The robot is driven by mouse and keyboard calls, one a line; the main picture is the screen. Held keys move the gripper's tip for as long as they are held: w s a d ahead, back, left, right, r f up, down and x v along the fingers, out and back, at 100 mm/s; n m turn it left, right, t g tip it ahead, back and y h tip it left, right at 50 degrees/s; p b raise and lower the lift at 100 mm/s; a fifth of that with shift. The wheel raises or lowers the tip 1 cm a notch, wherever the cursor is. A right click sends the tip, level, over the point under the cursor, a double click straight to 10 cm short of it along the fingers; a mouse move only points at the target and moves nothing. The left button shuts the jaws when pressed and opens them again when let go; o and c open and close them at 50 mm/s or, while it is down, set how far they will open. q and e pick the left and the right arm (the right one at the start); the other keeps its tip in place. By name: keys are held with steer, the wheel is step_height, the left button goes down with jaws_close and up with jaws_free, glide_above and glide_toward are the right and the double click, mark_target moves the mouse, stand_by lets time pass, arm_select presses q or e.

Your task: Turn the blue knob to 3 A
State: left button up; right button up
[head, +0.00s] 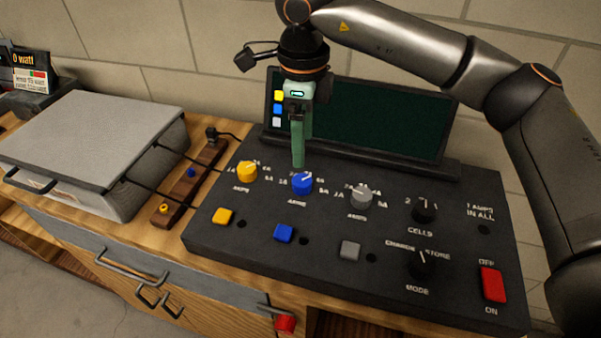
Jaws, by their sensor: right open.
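The blue knob (302,184) sits on the sloped black panel (385,235), between a yellow knob (247,172) and a grey knob (361,197). Its white pointer mark seems to lean to the upper right. Small "A" labels ring it, too small to read surely, and those behind it are partly hidden by my gripper. My right gripper (298,164) points down just above and behind the blue knob in the picture. Its green fingers are open and empty and overlap each other in this view, so the gap hardly shows. Contact with the knob cannot be told.
A dark screen (385,122) stands behind the panel, close to my right gripper. Black CELLS (424,211) and MODE (422,264) knobs and a red switch (493,284) are at right. Coloured buttons (284,233) lie in front. A grey lidded box (90,140) stands at left.

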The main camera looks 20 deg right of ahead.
mark_target(302, 180)
step_height(302, 180, down, 10)
steer(key=shift+r+p, duration=0.15)
steer(key=shift+p, duration=0.15)
steer(key=shift+c, duration=0.3)
jaws_close()
